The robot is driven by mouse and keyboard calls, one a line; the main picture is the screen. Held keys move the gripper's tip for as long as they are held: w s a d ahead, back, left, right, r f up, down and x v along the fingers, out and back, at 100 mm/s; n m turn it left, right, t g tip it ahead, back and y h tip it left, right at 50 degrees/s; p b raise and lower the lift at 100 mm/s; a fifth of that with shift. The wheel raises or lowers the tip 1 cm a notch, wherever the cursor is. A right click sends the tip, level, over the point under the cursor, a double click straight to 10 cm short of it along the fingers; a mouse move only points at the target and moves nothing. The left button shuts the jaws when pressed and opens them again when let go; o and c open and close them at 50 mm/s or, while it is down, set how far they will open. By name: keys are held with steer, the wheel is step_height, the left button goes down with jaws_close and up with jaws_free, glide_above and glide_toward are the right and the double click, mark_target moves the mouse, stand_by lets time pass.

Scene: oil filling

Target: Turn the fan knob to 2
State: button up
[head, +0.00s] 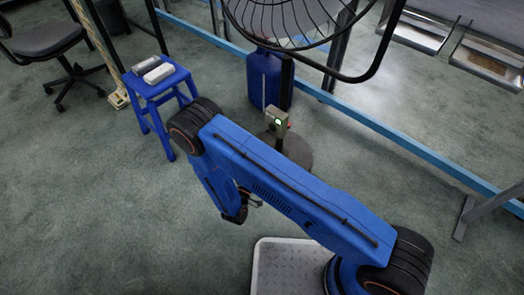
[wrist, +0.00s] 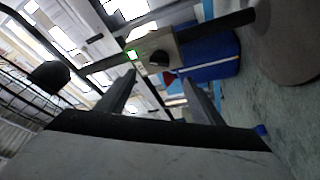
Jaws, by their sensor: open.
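The fan's control box (head: 277,121) is a small grey-beige box with a lit green spot, on the fan's pole below the wire cage. The knob's setting is too small to read. My gripper (head: 251,200) is below and left of the box in the head view, mostly hidden by my arm. In the wrist view my gripper (wrist: 160,77) is open, its fingers apart and empty, pointing toward the knob without touching it.
The fan cage (head: 290,18) overhangs the box, and the round fan base (head: 297,152) is partly behind my arm. A blue container (head: 264,80) stands behind the pole. A blue stool (head: 158,88) holds white objects at left. Floor between stool and fan is clear.

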steer(key=shift+v, duration=2.05)
